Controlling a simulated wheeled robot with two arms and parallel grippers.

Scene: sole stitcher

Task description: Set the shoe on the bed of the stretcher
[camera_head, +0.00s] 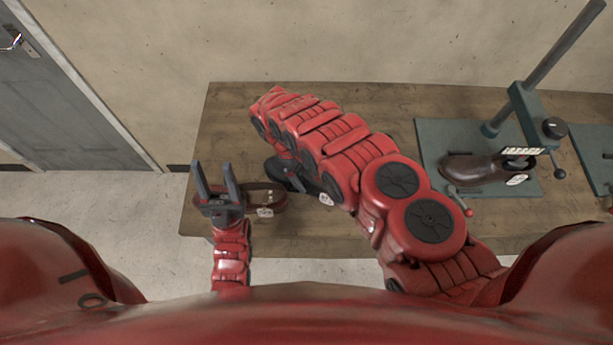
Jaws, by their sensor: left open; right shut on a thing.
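A dark shoe (308,184) with a white tag lies over the table's left half, mostly hidden by my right arm. My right gripper (284,168) is at this dark shoe and shut on it; its fingertips are hard to make out. My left gripper (217,180) is open and empty at the table's left front, fingers pointing away from me. The stretcher (513,109) stands at the right, with a green bed (442,138), a slanted post and a clamp head. A brown shoe (474,169) with a white tag sits on that bed, toe to the left, under the head.
A brown, loop-shaped item (278,201) with a white tag lies just right of my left gripper. Another green plate (596,138) shows at the right edge. The wooden table's (228,118) back left is clear. A grey door (65,90) stands at the left.

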